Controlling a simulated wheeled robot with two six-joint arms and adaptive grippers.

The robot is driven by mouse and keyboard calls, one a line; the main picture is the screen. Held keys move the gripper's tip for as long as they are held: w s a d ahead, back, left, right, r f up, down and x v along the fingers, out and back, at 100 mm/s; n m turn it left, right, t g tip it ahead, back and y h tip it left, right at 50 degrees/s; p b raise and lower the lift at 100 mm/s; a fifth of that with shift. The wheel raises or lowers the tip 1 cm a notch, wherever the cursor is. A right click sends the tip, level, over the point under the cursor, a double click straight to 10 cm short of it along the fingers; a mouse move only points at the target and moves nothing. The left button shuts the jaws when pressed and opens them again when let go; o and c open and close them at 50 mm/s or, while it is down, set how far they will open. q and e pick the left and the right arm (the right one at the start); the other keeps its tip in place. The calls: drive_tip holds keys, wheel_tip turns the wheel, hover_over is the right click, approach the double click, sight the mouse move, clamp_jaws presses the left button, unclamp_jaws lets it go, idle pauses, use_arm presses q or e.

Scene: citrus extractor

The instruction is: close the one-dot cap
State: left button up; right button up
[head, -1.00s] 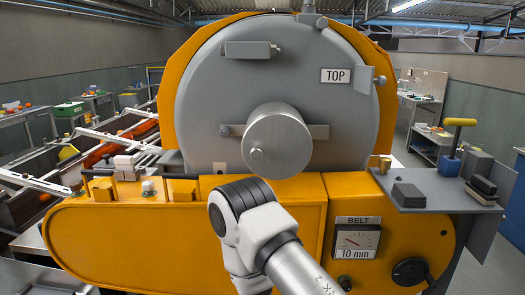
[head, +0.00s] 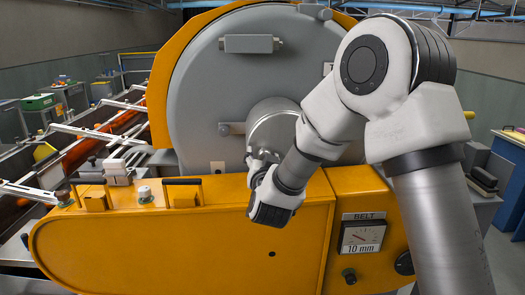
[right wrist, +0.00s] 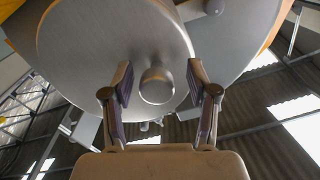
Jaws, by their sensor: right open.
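A round grey metal cap (head: 272,125) sits on the front of the big drum. The arm partly covers it in the head view. In the right wrist view the cap (right wrist: 100,35) is a wide disc with a short round knob (right wrist: 156,86) near its lower edge. My right gripper (right wrist: 158,80) is open there, one finger on each side of the knob with gaps between. In the head view my right gripper (head: 262,160) is small and partly hidden in front of the cap's lower left part. Dot marks cannot be made out on the cap. My left gripper is out of view.
The grey drum door (head: 195,90) in its orange housing fills the middle. An orange cover (head: 170,235) lies below, with a belt gauge (head: 362,237) at right. A conveyor (head: 105,135) runs at the left. Dark blocks (head: 482,182) rest on the right shelf.

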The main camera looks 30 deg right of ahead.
drive_tip(key=shift+w+d+r, duration=0.15)
drive_tip(key=shift+w+d, duration=0.05)
drive_tip(key=shift+s+d+r, duration=0.1)
drive_tip(key=shift+s+r, duration=0.05)
drive_tip(key=shift+s, duration=0.25)
drive_tip(key=shift+w, duration=0.3)
clamp_jaws()
drive_tip(key=shift+w+a+m+g+h, duration=0.2)
drive_tip(key=shift+w+m+g+h, duration=0.1)
drive_tip(key=shift+w+h, duration=0.15)
unclamp_jaws()
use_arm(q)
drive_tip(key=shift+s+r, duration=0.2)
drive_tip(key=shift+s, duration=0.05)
use_arm(e)
drive_tip(key=shift+d, duration=0.1)
drive_tip(key=v, duration=1.2)
